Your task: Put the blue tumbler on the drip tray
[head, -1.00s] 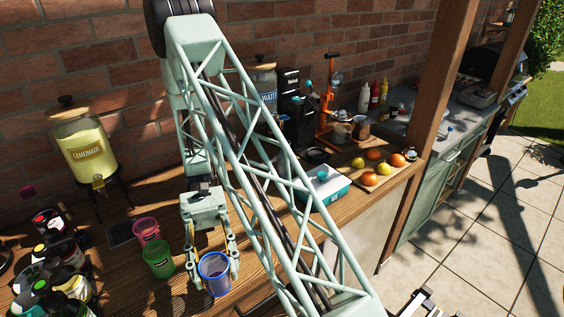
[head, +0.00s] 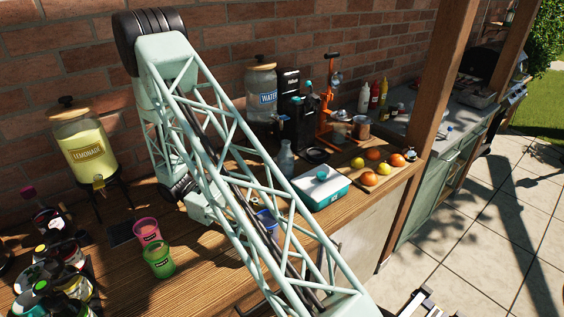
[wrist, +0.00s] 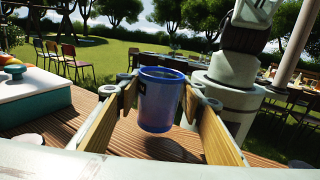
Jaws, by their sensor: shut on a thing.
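The blue tumbler (wrist: 160,100) is upright between the two fingers of my gripper (wrist: 155,105) in the wrist view, and my gripper is shut on it. A dark shadow lies on the wooden top below it; how high it is held is hard to tell. In the head view the blue tumbler (head: 267,220) shows only in part behind my arm's lattice, and the fingertips are mostly hidden. A dark flat square, seemingly the drip tray (head: 122,233), lies bare on the counter below the lemonade dispenser (head: 85,150), left of my gripper.
A pink tumbler (head: 146,230) and a green tumbler (head: 159,261) stand just right of the dark square. Several bottles (head: 62,255) crowd the left. A teal-and-white box (head: 321,188), a clear bottle (head: 286,158) and a board with fruit (head: 345,160) lie to the right.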

